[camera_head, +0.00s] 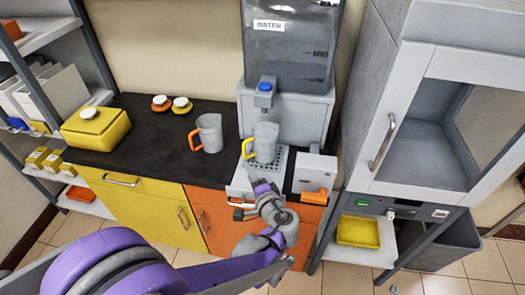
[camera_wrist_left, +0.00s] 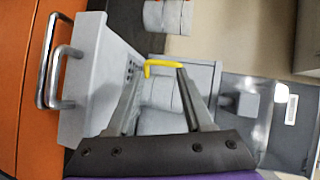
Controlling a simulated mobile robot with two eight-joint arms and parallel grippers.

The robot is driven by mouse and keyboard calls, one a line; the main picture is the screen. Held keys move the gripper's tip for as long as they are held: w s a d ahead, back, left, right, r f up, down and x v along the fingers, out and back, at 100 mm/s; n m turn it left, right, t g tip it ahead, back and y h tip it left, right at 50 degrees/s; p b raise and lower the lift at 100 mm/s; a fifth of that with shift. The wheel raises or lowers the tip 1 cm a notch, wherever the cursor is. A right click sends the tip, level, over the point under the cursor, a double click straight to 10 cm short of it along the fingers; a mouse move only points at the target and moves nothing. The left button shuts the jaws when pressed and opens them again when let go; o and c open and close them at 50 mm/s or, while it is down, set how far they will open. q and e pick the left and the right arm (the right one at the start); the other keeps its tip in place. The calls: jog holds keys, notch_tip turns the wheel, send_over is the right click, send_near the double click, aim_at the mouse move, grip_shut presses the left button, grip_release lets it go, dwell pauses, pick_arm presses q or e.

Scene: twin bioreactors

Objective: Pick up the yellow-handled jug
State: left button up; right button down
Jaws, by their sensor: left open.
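The yellow-handled jug (camera_head: 265,143), grey with a yellow handle, stands upright on the perforated drip tray (camera_head: 283,166) under the water dispenser's tap. My left gripper (camera_head: 254,168) reaches up to its near side, close to the handle. In the left wrist view my open left gripper (camera_wrist_left: 162,76) points at the jug (camera_wrist_left: 160,92). The yellow handle (camera_wrist_left: 162,64) lies across the space between the fingertips. Whether a finger touches it, I cannot tell. My right gripper is not in view.
An orange-handled jug (camera_head: 209,133) stands left on the black counter (camera_head: 155,125). The water dispenser (camera_head: 288,45) rises behind the yellow-handled jug. A grey device (camera_head: 316,171) is close on the right, beside a tall cabinet (camera_head: 425,110). A yellow box (camera_head: 95,127) sits far left.

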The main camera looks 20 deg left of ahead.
aim_at(259, 146)
pick_arm(q)
jog(key=w+a+r+m+t+y+p, duration=0.1)
jog(key=w+a, duration=0.3)
jog(key=w, duration=0.6)
jog(key=shift+w+a+r+m+t+y, duration=0.2)
jog(key=shift+w+m+t+y, duration=0.15)
jog(key=shift+t, duration=0.45)
jog(key=shift+c, duration=0.3)
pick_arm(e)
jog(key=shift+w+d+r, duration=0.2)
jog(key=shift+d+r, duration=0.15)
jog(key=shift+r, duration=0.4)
pick_arm(q)
grip_shut()
